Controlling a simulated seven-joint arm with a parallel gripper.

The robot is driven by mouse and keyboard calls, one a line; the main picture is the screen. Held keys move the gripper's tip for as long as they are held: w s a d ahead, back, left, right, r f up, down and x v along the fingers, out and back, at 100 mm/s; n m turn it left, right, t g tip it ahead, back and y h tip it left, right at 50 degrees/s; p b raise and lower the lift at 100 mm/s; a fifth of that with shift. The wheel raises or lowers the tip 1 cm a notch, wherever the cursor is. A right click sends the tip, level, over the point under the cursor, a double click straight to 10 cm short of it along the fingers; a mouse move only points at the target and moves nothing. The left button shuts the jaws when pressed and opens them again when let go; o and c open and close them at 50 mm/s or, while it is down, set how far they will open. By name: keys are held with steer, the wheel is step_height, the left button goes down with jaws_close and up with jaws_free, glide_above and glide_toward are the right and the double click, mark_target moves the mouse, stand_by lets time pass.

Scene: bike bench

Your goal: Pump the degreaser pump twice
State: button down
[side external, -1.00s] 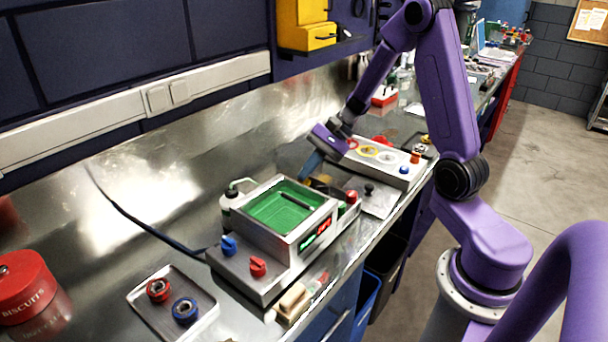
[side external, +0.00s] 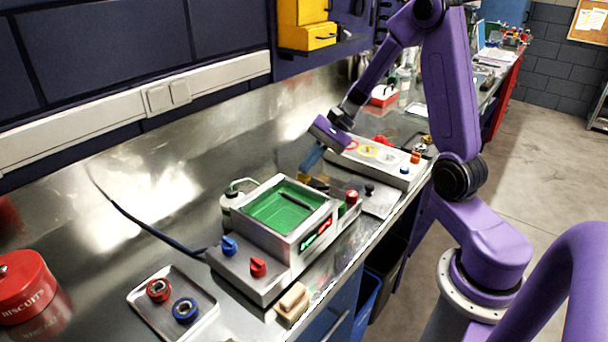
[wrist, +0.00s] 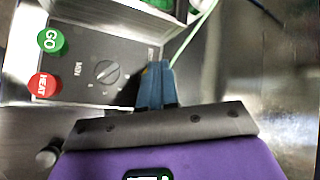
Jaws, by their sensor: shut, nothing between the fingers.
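The likely degreaser pump is a pale bottle (side external: 231,199) with a spout on top, at the far left corner of the green-topped machine. In the wrist view a light green tube (wrist: 196,37) runs down from the top edge, but the pump head cannot be made out. My gripper (side external: 306,170) is shut and empty, pointing down behind the machine's right end, apart from the bottle. In the wrist view my closed blue fingers (wrist: 157,75) are beside the machine's control panel (wrist: 125,45); contact cannot be told.
The panel has a green GO button (wrist: 50,39), a red HEAT button (wrist: 42,84) and a dial (wrist: 107,72). A box with coloured rings (side external: 375,158) stands to the right. Open steel bench lies behind the machine.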

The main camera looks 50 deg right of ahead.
mark_target(308, 175)
steer(key=shift+w+r, duration=0.1)
steer(key=shift+r, duration=2)
steer(key=shift+a, duration=0.15)
steer(key=s+a+n+g+h, duration=0.1)
steer(key=s+a+n, duration=0.2)
steer(key=s, duration=0.1)
steer(key=s+a+n+g+h, duration=0.1)
steer(key=s+a+n+g, duration=0.1)
steer(key=s+a+n, duration=0.1)
steer(key=s+a+n+g+h, duration=0.1)
steer(key=s+a+n, duration=0.2)
steer(key=s+n, duration=0.1)
steer(key=shift+s+g, duration=0.3)
steer(key=shift+s, duration=0.2)
steer(key=s+f+n+t+h, duration=0.1)
steer(key=s+n+h, duration=0.4)
steer(key=s+n, duration=0.9)
steer(key=shift+s+n+t, duration=0.2)
steer(key=shift+n+t, duration=0.3)
steer(key=shift+n, duration=0.2)
